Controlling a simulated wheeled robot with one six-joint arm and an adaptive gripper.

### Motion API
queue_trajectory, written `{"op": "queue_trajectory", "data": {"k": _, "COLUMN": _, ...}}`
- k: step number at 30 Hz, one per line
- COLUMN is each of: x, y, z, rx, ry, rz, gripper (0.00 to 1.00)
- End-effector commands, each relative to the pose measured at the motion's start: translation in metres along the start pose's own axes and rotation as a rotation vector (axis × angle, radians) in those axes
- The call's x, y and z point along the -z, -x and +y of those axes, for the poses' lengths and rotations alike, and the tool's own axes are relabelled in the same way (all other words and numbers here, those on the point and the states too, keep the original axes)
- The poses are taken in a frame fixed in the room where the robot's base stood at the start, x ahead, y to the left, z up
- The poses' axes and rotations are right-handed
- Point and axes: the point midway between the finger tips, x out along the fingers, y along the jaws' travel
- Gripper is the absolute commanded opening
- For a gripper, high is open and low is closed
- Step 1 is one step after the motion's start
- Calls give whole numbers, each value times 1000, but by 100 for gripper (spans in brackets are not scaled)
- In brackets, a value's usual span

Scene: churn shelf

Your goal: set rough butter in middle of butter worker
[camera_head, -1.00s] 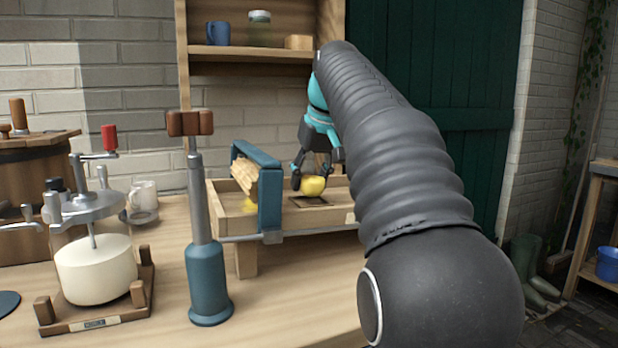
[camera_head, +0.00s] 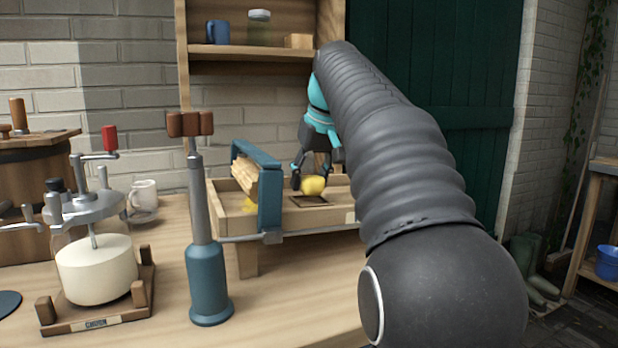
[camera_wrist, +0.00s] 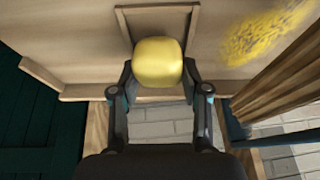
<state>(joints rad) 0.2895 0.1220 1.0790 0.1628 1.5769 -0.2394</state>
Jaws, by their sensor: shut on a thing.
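The rough butter is a yellow rounded lump (camera_head: 313,186), seen low over the tray of the butter worker. My gripper (camera_head: 312,183) comes down from above with its fingers at the lump. In the wrist view the butter (camera_wrist: 158,62) sits between the fingertips of my gripper (camera_wrist: 160,75), which is shut on it. The butter worker (camera_head: 228,222) is a wooden tray with a blue frame and a ridged wooden roller (camera_head: 245,174). A dark-edged square (camera_head: 310,200) marks the tray floor under the butter; it also shows in the wrist view (camera_wrist: 128,25). I cannot tell whether the butter touches the floor.
A blue post with a brown wooden top (camera_head: 207,285) stands in front of the tray. A white drum on a wooden stand (camera_head: 97,270) is at the left. A yellow smear (camera_wrist: 268,32) lies on the tray near the roller. A shelf (camera_head: 250,50) is behind.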

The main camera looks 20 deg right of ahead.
Motion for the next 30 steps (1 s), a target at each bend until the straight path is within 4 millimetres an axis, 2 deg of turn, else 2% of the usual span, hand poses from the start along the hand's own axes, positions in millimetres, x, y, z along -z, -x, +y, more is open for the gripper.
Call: {"op": "queue_trajectory", "data": {"k": 30, "x": -5, "y": -13, "z": 0, "rx": 0, "ry": 0, "rz": 0, "gripper": 15}}
